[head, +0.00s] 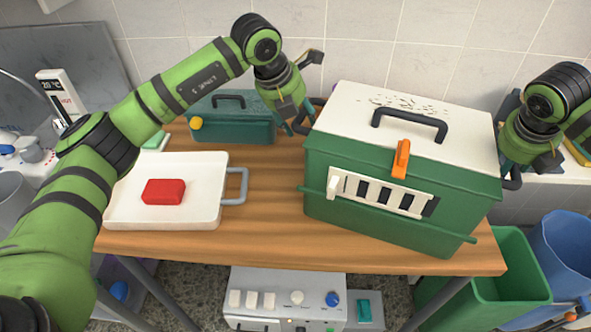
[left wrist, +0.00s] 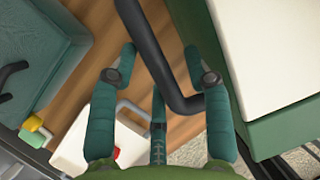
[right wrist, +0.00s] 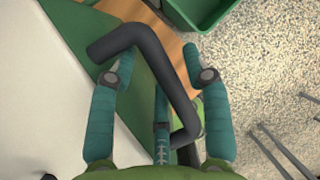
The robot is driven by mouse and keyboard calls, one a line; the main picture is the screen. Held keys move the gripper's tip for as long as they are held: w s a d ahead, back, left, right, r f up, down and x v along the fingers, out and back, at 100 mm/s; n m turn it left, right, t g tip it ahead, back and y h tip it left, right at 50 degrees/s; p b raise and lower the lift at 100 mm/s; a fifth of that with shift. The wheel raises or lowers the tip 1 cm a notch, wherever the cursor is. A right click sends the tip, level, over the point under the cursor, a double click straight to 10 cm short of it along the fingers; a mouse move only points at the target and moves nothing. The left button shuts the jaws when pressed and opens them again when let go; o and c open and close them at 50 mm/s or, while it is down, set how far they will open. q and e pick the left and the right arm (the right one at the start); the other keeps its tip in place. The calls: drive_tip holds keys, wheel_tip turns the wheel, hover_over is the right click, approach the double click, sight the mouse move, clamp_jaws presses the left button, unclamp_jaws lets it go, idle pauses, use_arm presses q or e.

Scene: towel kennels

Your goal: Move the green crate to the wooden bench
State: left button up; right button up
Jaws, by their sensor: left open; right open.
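The green crate (head: 390,205) has a white lid with a dark top handle, an orange latch and a barred front. It stands upright at the right of a wooden top (head: 275,200), the only wooden surface in view. My left gripper (head: 303,120) is open at the crate's left side; in the left wrist view its fingers (left wrist: 160,55) lie either side of a dark side handle (left wrist: 152,60). My right gripper (head: 510,170) is at the crate's right side, partly hidden; in the right wrist view its open fingers (right wrist: 158,58) straddle the other dark handle (right wrist: 165,75).
A white tray (head: 125,210) with a red block (head: 164,191) and grey handle is at the left of the top. A teal box (head: 235,127) with a yellow knob stands behind it. Green (head: 510,265) and blue (head: 563,250) bins stand at the right. A tiled wall closes the back.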

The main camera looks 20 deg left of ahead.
drive_tip(key=shift+r, duration=0.2)
use_arm(q)
drive_tip(key=v, duration=0.8)
use_arm(e)
drive_tip(key=v, duration=1.1)
drive_tip(key=shift+s+r, duration=0.15)
drive_tip(key=shift+r, duration=0.1)
drive_tip(key=shift+a+f, duration=0.1)
drive_tip(key=shift+a, duration=0.05)
